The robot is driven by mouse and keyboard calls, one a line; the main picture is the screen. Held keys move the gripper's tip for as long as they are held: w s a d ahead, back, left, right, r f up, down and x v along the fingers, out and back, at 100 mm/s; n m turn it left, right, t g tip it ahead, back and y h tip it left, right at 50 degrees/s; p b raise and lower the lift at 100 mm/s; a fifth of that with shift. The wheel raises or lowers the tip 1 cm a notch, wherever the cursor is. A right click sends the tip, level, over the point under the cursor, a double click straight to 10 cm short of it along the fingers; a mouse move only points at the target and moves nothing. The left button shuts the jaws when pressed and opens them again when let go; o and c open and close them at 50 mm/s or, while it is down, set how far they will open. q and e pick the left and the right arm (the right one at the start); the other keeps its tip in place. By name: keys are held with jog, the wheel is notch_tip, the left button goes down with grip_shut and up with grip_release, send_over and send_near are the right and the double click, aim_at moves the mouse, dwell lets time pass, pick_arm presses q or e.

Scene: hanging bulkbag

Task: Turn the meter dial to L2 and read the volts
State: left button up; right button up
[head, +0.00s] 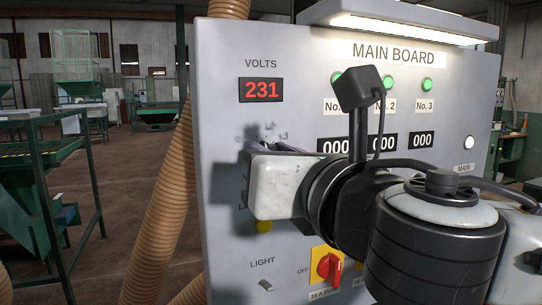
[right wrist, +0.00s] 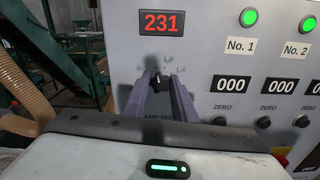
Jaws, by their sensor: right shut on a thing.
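The volts display (head: 261,90) on the grey main board reads 231 in red; it also shows in the right wrist view (right wrist: 161,23). Below it is the meter dial, a small black knob (right wrist: 160,83) with small grey labels around its top, too blurred to read. My right gripper (right wrist: 161,88) is shut on the dial, one purple-grey finger on each side. I cannot tell for sure which label the dial points at. In the head view my right gripper (head: 274,148) and its wrist hide the dial. My left gripper is not in view.
The main board (head: 227,150) has green lamps, counters reading 000 and black zero knobs to the right of the dial. Below are a light switch (head: 266,285) and a red rotary switch (head: 330,267) on yellow. A ribbed tan hose (head: 158,215) hangs along the left edge.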

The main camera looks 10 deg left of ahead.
jog(key=shift+m+b, duration=1)
jog(key=shift+m, duration=2.3)
jog(key=shift+d, duration=0.1)
jog(key=o, duration=1)
jog(key=shift+o, duration=0.2)
jog(key=b+v, duration=0.1)
jog(key=v, duration=0.9)
jog(key=shift+b, duration=0.3)
jog(key=shift+s+d, duration=0.1)
